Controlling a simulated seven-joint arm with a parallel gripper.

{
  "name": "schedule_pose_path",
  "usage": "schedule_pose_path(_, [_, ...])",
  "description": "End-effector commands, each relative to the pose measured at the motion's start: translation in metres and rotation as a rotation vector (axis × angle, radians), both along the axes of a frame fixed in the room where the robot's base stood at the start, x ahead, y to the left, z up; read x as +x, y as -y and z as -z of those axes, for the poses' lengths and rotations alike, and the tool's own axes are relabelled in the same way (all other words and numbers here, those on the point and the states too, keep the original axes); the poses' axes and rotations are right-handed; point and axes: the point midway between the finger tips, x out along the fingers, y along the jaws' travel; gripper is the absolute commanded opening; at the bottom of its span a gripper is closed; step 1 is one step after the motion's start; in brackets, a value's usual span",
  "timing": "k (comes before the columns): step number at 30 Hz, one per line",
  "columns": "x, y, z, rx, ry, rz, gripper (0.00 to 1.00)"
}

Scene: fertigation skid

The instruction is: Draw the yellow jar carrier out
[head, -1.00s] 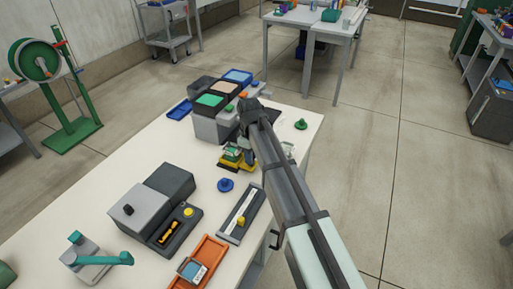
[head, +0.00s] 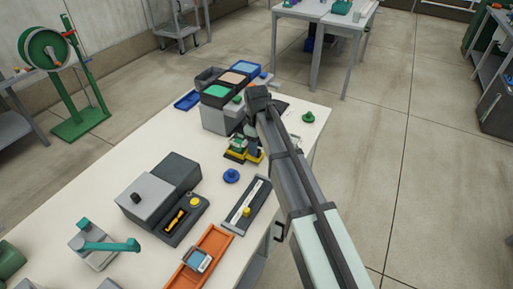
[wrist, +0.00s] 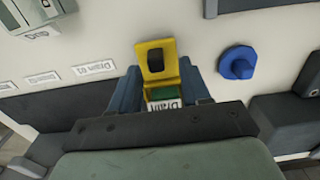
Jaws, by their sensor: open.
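The yellow jar carrier (wrist: 157,57) shows in the wrist view as a yellow piece with a dark oval on it. My gripper (wrist: 160,80) is open, with one blue-grey finger on each side of the carrier's lower part. I cannot tell whether either finger touches it. In the head view yellow parts (head: 254,157) show low beside my wrist, at the right side of the bench. My arm hides much of that spot.
A blue knob (wrist: 238,64) stands right of the carrier in the wrist view. In the head view a slotted tray (head: 247,206), a grey-black box unit (head: 160,187) and an orange tray (head: 207,258) are nearer. Colour-topped bins (head: 217,118) stand behind.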

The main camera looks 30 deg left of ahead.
Motion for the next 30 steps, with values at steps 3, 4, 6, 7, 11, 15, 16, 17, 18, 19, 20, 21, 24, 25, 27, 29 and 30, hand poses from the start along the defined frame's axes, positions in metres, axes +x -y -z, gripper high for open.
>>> schedule_pose_path(3, [0.001,0.0,-0.02,0.001,0.001,0.0,0.47])
schedule_pose_path(4, [0.001,-0.001,-0.026,0.002,0.002,0.0,0.47])
schedule_pose_path(6, [0.001,-0.001,-0.04,0.002,0.002,0.0,0.47])
schedule_pose_path(7, [0.0,0.0,-0.045,0.001,0.001,0.0,0.47])
schedule_pose_path(11, [0.0,-0.001,-0.069,0.001,0.001,0.0,0.47])
schedule_pose_path(15, [0.0,-0.001,-0.092,0.001,0.0,0.0,0.47])
schedule_pose_path(16, [0.0,-0.001,-0.096,0.001,0.0,0.0,0.47])
schedule_pose_path(17, [0.0,-0.001,-0.1,0.001,0.0,0.0,0.47])
schedule_pose_path(18, [0.0,-0.001,-0.105,0.001,0.0,0.0,0.47])
schedule_pose_path(19, [0.0,-0.001,-0.109,0.001,0.0,0.0,0.47])
schedule_pose_path(20, [0.0,0.0,-0.111,0.001,-0.001,0.0,0.47])
schedule_pose_path(21, [0.0,0.0,-0.114,0.001,-0.001,0.0,0.47])
schedule_pose_path(24, [0.0,0.0,-0.12,0.0,-0.001,0.0,0.47])
schedule_pose_path(25, [0.0,0.0,-0.121,0.0,-0.001,0.0,0.47])
schedule_pose_path(27, [-0.001,0.0,-0.123,0.0,-0.001,0.0,0.47])
schedule_pose_path(29, [-0.001,0.0,-0.123,0.0,-0.002,0.0,0.47])
schedule_pose_path(30, [-0.001,0.0,-0.123,0.0,-0.002,0.0,0.47])
